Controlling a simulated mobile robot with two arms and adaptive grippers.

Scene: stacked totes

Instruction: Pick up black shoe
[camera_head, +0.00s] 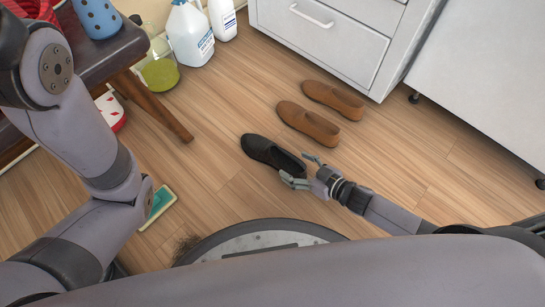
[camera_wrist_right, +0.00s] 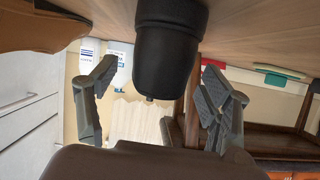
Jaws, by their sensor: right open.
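The black shoe (camera_head: 268,151) lies on the wooden floor, with its toe at the upper left and its open heel end toward my right gripper (camera_head: 303,171). My right gripper is open, with its fingertips close by the heel end. In the right wrist view the shoe (camera_wrist_right: 166,50) hangs in from the top of the picture, between the two spread fingers of the gripper (camera_wrist_right: 155,85). I cannot tell whether either finger touches it. My left arm shows at the left of the head view, but its gripper is out of the picture.
Two brown shoes (camera_head: 307,124) (camera_head: 334,99) lie just beyond the black one. A grey drawer cabinet (camera_head: 325,45) stands behind them. A wooden bench (camera_head: 150,104), bottles (camera_head: 189,36) and a teal flat object (camera_head: 158,206) are at the left. Floor at the right is clear.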

